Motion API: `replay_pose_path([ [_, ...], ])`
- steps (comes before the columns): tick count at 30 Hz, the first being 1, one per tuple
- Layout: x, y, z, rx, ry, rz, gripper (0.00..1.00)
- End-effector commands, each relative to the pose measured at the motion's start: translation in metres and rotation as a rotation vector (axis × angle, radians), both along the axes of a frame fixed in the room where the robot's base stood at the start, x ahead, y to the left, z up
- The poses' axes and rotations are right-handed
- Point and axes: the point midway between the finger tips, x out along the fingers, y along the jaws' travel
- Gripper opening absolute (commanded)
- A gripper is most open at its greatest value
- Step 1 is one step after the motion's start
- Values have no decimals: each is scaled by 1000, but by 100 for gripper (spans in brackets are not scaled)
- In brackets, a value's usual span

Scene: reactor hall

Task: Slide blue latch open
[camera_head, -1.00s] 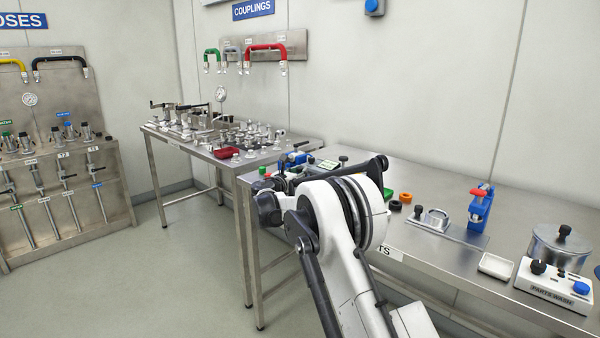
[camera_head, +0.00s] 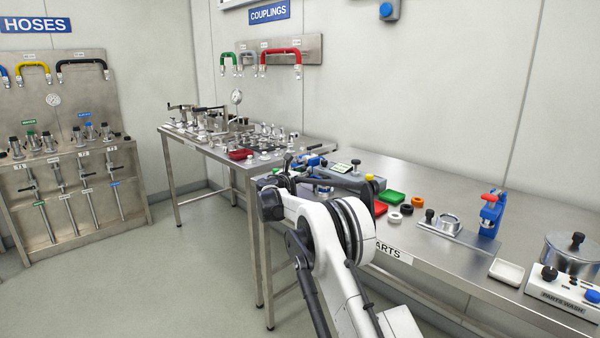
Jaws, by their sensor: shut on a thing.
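Small blue parts (camera_head: 313,161) show at the far left end of the parts bench, and the blue latch seems to be among them, too small to make out clearly. My gripper (camera_head: 289,163) is dark and small at that same end, just left of the blue parts. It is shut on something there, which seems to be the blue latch. My own arm hides the fingertips and their contact in part.
A second bench with fittings stands behind left. The floor at left is clear.

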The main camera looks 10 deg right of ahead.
Motion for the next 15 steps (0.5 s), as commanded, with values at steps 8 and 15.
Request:
replay_pose_path([
  [8, 2, 4, 2, -2, -1, 9, 24],
  [15, 1, 3, 1, -1, 0, 7, 28],
])
